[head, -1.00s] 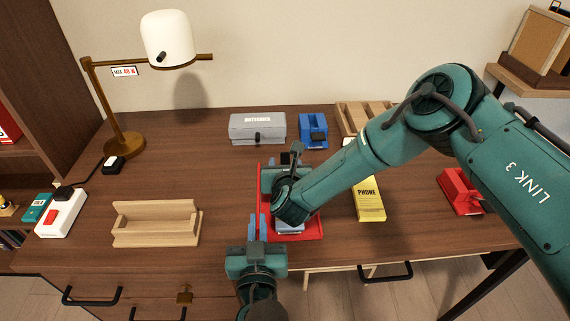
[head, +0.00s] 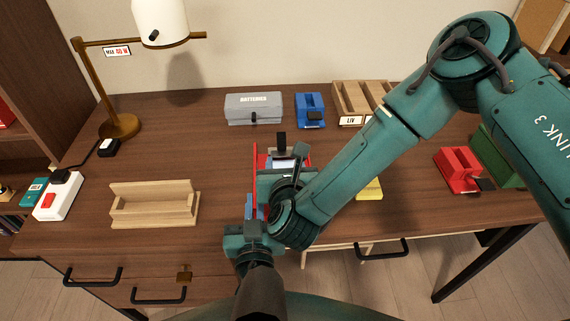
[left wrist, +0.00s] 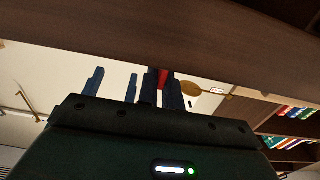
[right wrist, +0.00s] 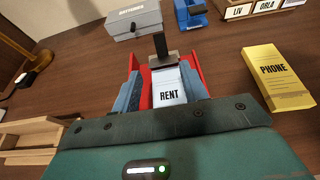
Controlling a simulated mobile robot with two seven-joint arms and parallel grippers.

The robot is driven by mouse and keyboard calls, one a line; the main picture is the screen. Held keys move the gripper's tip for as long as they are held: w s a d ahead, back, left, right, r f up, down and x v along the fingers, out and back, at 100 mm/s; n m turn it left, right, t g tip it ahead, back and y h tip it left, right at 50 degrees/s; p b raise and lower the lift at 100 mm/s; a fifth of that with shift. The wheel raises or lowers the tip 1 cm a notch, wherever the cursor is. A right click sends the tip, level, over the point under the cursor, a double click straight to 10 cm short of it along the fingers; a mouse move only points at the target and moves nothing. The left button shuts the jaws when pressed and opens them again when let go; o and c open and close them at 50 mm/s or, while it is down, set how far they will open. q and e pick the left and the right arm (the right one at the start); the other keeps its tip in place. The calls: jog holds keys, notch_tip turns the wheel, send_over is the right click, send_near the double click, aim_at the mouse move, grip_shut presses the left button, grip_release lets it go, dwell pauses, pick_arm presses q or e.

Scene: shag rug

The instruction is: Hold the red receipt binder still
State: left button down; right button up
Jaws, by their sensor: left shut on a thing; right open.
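The red receipt binder (head: 255,168) lies on the desk at the front middle, largely hidden by my arms in the head view. In the right wrist view the binder (right wrist: 195,66) shows red sides around white paper slips (right wrist: 169,90) marked RENT, with a dark upright post behind them. My left gripper (head: 254,204) is shut on the binder's red left side; a red strip (left wrist: 163,78) shows between its fingers in the left wrist view. My right gripper (right wrist: 163,92) is open, its blue fingers either side of the slips, apparently above them.
A wooden holder (head: 153,210) stands left. A grey batteries box (head: 253,110), blue punch-like object (head: 311,112) and wooden sorter (head: 348,120) line the back. A yellow phone book (right wrist: 277,85) and red object (head: 458,170) are right.

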jog(key=shift+s+r, duration=0.1)
jog(key=shift+s, duration=0.15)
